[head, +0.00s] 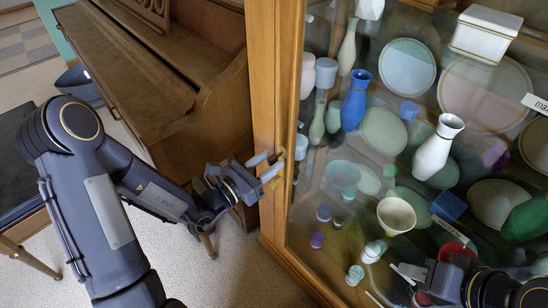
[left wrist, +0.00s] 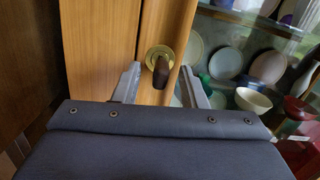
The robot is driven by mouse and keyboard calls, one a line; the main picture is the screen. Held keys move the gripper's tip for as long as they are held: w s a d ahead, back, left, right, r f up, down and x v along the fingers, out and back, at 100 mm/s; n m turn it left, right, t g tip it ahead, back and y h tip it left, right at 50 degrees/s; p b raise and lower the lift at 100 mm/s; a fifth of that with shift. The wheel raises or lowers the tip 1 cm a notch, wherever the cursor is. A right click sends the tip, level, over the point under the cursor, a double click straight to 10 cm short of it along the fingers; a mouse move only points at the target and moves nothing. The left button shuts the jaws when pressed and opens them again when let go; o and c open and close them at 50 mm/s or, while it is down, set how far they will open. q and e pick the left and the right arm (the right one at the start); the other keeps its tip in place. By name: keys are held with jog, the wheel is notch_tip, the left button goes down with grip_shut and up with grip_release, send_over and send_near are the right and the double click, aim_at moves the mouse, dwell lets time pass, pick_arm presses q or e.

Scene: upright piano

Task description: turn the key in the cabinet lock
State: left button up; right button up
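The cabinet lock is a round brass plate (left wrist: 159,56) on the wooden door frame in the left wrist view. A dark brown key (left wrist: 161,72) sticks out of it toward me. My left gripper (head: 266,166) is at the cabinet's wooden post in the head view. In the left wrist view its two grey fingers (left wrist: 158,88) stand apart, one on each side of the key, with visible gaps. The key is hard to make out in the head view. My right gripper (head: 384,283) is low at the right, in front of the glass, its fingers apart and empty.
The glass-fronted cabinet (head: 268,100) holds vases, bowls and plates, including a blue vase (head: 355,100) and a white vase (head: 438,147). An upright piano (head: 190,90) stands close on the left. A dark bench (head: 15,165) and a bin (head: 80,84) are further left.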

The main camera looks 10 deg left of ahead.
pick_arm(q)
jog(key=shift+v, duration=2.65)
